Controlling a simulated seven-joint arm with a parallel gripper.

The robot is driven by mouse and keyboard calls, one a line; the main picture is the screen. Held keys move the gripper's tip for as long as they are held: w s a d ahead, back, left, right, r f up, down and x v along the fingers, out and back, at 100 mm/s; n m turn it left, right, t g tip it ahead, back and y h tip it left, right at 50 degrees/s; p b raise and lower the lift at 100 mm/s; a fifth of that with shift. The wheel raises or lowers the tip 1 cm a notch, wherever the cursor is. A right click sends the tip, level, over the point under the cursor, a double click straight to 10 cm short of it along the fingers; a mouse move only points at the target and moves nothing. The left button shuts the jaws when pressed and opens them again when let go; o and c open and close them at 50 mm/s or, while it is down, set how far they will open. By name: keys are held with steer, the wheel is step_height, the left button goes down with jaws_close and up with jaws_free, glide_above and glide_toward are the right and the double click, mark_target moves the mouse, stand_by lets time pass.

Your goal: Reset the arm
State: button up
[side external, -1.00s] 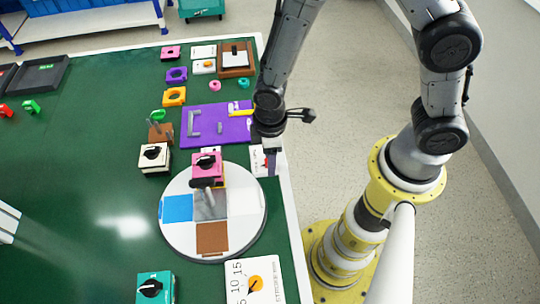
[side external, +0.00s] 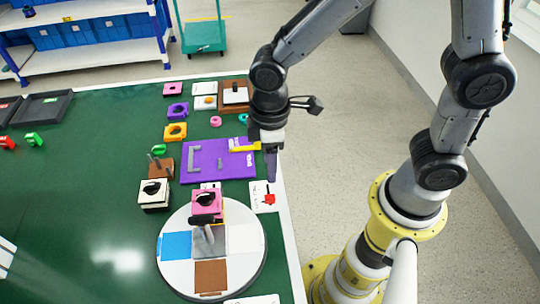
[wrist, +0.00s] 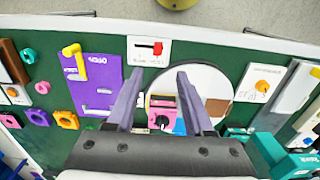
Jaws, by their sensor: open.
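My gripper (side external: 271,165) hangs over the right edge of the green table, beside the purple panel (side external: 205,168). Its fingers point down, apart and empty. In the wrist view my gripper (wrist: 160,85) also shows spread fingers with nothing between them. The pink switch (wrist: 162,108) shows beyond the fingers in the wrist view. My gripper is apart from both.
A white card with a red slider (side external: 268,200) lies near the table edge. Open floor lies right of the table.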

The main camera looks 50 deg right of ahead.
steer(key=shift+r, duration=0.75)
steer(key=s+d+r+m+t, duration=0.2)
steer(key=d+r+m+t, duration=0.2)
steer(key=d+r, duration=0.65)
steer(key=s+d+r+m+t, duration=0.1)
steer(key=s+d+r+m, duration=0.1)
steer(key=s+m, duration=0.3)
steer(key=s+d, duration=0.1)
steer(key=s, duration=0.3)
steer(key=shift+d+r+t, duration=0.2)
steer(key=shift+d+t, duration=0.1)
steer(key=shift+d, duration=0.05)
